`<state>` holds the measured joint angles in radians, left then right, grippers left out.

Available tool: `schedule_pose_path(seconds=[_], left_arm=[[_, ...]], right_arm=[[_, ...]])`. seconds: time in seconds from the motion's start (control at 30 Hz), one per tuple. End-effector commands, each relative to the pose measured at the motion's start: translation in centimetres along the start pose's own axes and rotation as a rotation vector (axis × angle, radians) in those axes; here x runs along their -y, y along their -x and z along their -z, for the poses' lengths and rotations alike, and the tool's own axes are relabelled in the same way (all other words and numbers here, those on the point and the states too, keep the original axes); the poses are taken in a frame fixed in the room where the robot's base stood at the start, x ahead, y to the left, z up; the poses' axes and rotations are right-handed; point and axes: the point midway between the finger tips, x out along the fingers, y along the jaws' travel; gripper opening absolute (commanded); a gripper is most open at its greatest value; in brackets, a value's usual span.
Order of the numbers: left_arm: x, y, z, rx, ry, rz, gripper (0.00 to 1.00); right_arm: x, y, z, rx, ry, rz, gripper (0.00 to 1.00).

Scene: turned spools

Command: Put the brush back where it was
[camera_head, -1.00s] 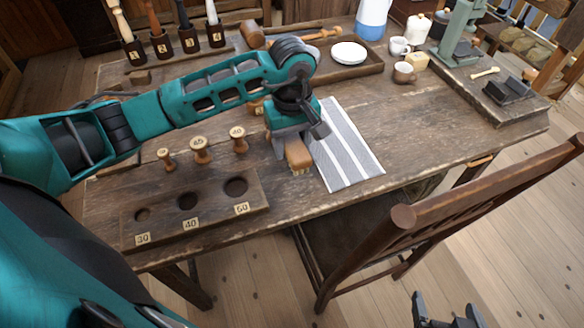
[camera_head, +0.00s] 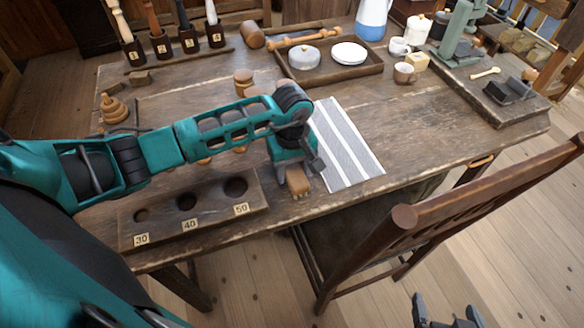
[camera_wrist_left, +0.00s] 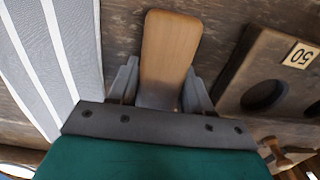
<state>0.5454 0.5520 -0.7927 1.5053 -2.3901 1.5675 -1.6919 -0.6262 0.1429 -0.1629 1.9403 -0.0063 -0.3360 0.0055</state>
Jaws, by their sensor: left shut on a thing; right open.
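The brush (camera_head: 299,181) has a tan wooden back and pale bristles. My left gripper (camera_head: 294,168) is shut on it near the front edge of the table, between the striped cloth (camera_head: 348,145) and the holed block (camera_head: 160,231). In the left wrist view the brush (camera_wrist_left: 170,48) sits between both fingers (camera_wrist_left: 158,92). I cannot tell whether the bristles touch the tabletop. My right gripper (camera_head: 447,312) is open and empty at the bottom of the head view, over the floor.
The block has holes marked 30, 40 and 50. My left arm mostly hides the spools behind it. A chair (camera_head: 440,215) stands at the front. Bare tabletop lies right of the cloth.

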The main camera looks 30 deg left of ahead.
Motion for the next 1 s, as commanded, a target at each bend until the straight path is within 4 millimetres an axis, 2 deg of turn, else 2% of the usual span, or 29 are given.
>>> schedule_pose_path(seconds=[0.03,0.07,0.3,0.67,0.77,1.0], left_arm=[[0.0,-0.3,0.0,-0.001,0.000,0.000,0.20],[0.0,-0.2,0.0,-0.001,0.000,0.000,0.51],[0.0,-0.2,0.0,0.000,0.000,0.000,0.74],[0.0,0.5,0.0,0.000,0.000,-0.001,0.74],[0.0,2.0,0.1,-0.003,-0.002,-0.002,0.74],[0.0,7.3,0.2,-0.005,-0.001,-0.002,0.74]], right_arm=[[0.0,-0.2,-0.3,0.000,0.000,0.000,1.00],[0.0,-0.2,-0.2,0.000,0.000,0.000,1.00],[0.0,-0.1,-0.1,0.000,0.000,0.000,1.00],[0.0,0.1,0.4,-0.002,0.000,-0.001,1.00],[0.0,0.1,0.4,-0.003,0.000,-0.001,1.00],[0.0,0.1,0.4,-0.003,0.000,-0.001,1.00]])
